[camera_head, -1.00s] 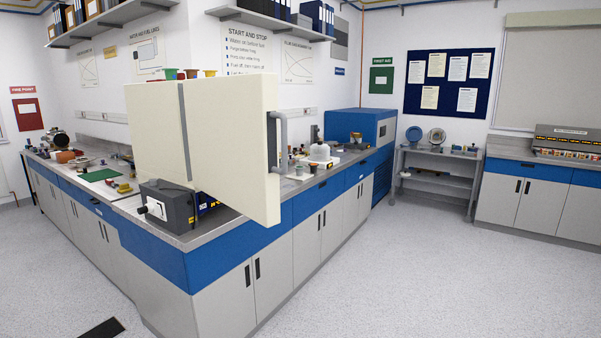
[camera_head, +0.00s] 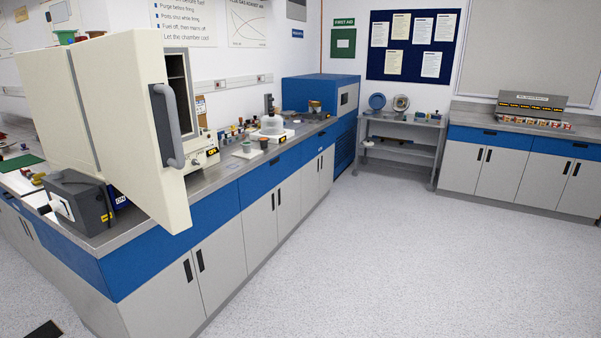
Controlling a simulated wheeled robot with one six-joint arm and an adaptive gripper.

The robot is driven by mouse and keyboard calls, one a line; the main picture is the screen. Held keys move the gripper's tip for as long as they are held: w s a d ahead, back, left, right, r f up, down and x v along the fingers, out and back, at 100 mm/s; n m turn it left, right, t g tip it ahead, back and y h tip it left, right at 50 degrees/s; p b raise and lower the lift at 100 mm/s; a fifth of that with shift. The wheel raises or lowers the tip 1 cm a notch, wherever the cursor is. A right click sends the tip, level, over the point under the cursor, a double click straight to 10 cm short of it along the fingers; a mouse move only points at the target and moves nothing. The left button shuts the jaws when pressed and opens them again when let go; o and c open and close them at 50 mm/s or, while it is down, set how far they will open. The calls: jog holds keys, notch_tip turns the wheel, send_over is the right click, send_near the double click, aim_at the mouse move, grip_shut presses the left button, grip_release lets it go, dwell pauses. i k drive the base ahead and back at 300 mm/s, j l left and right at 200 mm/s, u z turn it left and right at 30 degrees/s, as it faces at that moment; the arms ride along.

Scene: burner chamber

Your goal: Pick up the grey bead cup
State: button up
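On the bench top right of the open cream door, a small grey-green cup (camera_head: 247,147) stands on a pale pad. A small dark cup (camera_head: 264,142) stands just right of it. Both are small and far off, and I cannot tell for sure whether either is the grey bead cup. More small items on the bench may be hidden behind the door. My gripper is not in view.
The cream door (camera_head: 130,110) with a grey handle (camera_head: 168,125) swings out over the bench front edge. A dark grey box (camera_head: 78,205) sits below it. A blue cabinet (camera_head: 318,95) stands at the bench's far end. The floor (camera_head: 400,250) on the right is clear.

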aim_at(247, 145)
jog(key=i+l+z, duration=0.1)
jog(key=i+z, duration=0.4)
jog(key=i, duration=1.3)
jog(key=i+u, duration=0.4)
jog(key=i+l+u, duration=0.3)
jog(key=i+u, duration=0.15)
jog(key=i+l+u, duration=0.7)
jog(key=u, duration=0.15)
jog(key=i+l+u, duration=0.2)
jog(key=l+u, duration=0.2)
jog(key=l, duration=0.2)
jog(key=i+l+u, duration=0.15)
jog(key=l+u, duration=0.3)
jog(key=l, duration=0.15)
